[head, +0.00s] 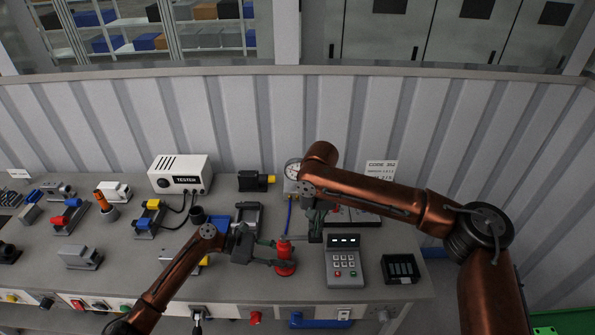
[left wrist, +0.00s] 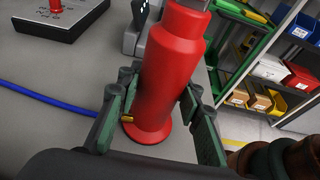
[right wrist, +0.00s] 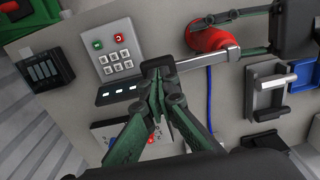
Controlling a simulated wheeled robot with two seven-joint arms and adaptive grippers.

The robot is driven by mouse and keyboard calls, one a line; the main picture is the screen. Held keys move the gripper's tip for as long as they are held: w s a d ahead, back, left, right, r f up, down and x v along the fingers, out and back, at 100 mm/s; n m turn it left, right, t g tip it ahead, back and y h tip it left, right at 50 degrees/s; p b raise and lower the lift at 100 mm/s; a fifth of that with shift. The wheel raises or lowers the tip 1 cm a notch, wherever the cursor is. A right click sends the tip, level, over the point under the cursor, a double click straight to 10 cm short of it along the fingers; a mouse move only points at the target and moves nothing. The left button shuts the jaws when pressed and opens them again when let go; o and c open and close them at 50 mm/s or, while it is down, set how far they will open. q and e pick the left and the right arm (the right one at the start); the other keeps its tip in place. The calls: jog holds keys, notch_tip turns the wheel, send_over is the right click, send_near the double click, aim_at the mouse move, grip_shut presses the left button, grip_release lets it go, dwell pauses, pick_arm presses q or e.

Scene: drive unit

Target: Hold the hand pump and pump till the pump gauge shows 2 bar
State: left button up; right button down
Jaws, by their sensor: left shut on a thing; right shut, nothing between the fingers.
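The red hand pump (head: 285,268) stands upright near the bench's front edge. My left gripper (head: 268,257) is shut around its body; the left wrist view shows the red body (left wrist: 172,70) between the fingers. The pump's silver lever (right wrist: 220,56) runs sideways from its top to a black end (right wrist: 157,62). My right gripper (head: 315,238) is shut and empty at that black end; its closed fingertips (right wrist: 156,88) overlap the end in the right wrist view, and contact cannot be told. The round pump gauge (head: 292,168) stands behind, partly covered by my right arm; its reading is too small to tell.
A grey keypad unit (head: 343,268) stands close right of the pump, with a black slotted block (head: 401,268) beyond. A blue hose (left wrist: 50,95) runs from the pump area. A white tester (head: 180,173) and several fixtures fill the left. A sign (head: 380,170) stands behind.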

jog(key=shift+a+f, duration=0.2)
jog(key=shift+f, duration=1.85)
jog(key=shift+d+r, duration=0.15)
jog(key=shift+r, duration=1.15)
jog(key=shift+d+r, duration=0.1)
jog(key=shift+r, duration=1.15)
jog(key=shift+r, duration=0.15)
jog(key=shift+r, duration=2.4)
pick_arm(q)
jog(key=o, duration=1.3)
